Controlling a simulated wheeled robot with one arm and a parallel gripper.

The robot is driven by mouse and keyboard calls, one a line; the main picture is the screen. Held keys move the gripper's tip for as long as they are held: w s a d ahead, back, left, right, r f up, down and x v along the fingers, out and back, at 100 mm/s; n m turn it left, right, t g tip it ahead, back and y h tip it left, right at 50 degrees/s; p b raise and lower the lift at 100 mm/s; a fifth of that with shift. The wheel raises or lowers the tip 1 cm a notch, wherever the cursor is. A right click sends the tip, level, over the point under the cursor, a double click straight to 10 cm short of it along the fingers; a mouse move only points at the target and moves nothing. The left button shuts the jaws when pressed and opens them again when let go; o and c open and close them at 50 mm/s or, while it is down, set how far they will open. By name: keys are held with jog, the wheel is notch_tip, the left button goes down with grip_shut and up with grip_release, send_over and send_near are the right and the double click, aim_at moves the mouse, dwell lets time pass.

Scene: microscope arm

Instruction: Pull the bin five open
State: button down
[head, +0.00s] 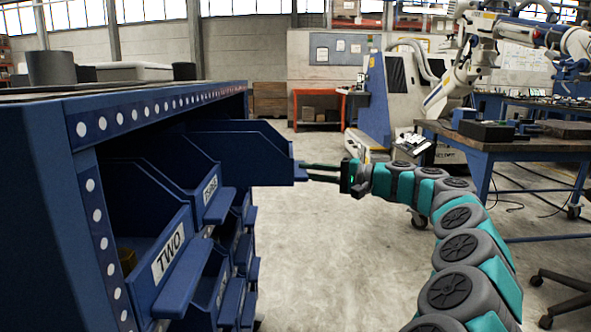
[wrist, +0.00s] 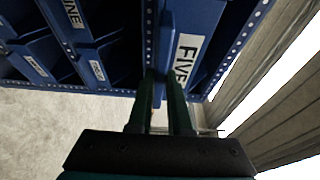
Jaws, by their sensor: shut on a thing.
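Bin five is a blue bin whose "FIVE" label shows in the wrist view (wrist: 185,60). In the head view, a blue bin (head: 240,155) at the far end of the top row sticks well out of the rack to the right, and I take it as bin five. My gripper (head: 303,172) is at its front end, with the arm reaching in from the right. In the wrist view my gripper (wrist: 161,100) is shut on the bin's front handle (wrist: 163,60). The inside of the bin is hidden in both views.
The blue rack (head: 150,104) fills the left side. Bin two (head: 165,260) and bin three (head: 205,185) are nearer me, with more bins below. A workbench (head: 560,150) stands at the right.

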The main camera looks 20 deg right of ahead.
jog(key=shift+d+f, duration=0.1)
jog(key=shift+d, duration=0.2)
jog(key=c, duration=0.8)
grip_release()
jog(key=shift+c, duration=0.2)
jog(key=v, duration=0.8)
jog(key=shift+s, duration=0.1)
